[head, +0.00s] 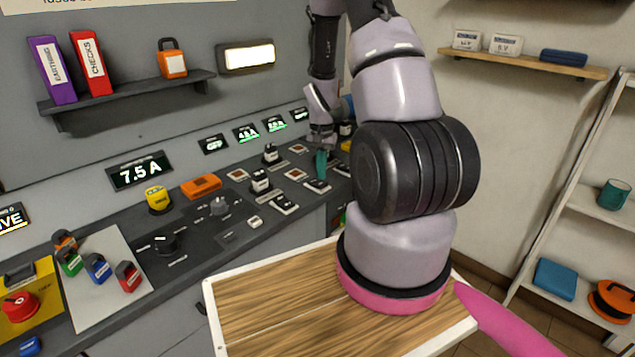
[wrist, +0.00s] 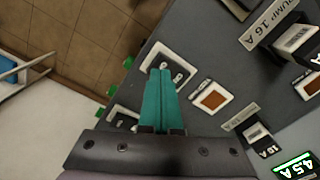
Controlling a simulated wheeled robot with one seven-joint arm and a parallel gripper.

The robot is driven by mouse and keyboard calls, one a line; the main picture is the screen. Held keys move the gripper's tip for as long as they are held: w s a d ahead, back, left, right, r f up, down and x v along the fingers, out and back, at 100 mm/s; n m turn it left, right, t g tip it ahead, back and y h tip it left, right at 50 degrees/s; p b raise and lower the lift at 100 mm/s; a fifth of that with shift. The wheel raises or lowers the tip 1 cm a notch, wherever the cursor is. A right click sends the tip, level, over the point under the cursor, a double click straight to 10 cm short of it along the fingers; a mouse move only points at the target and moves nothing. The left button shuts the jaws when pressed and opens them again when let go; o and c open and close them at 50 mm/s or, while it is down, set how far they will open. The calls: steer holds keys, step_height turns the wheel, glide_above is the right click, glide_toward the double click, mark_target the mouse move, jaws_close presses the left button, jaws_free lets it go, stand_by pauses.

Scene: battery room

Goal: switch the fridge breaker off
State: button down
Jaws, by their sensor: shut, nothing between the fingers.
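My gripper (head: 321,172) is over the far end of the dark console in the head view. Its teal fingers are shut and empty. In the head view black-and-white switches (head: 261,181) and (head: 270,154) stand on the console. I cannot read a fridge label on any of them.
Amber-squared plates (wrist: 211,98) lie between the fingers and the switches. Wall displays include one reading 7.5 A (head: 139,172) and one reading OFF (head: 213,144). A yellow knob (head: 158,199) and an orange block (head: 201,186) stand left on the console. A dark shelf (head: 130,98) hangs above.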

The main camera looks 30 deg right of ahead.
mark_target(321, 183)
steer(key=shift+f, duration=0.95)
stand_by(0.5)
steer(key=shift+r, duration=3.55)
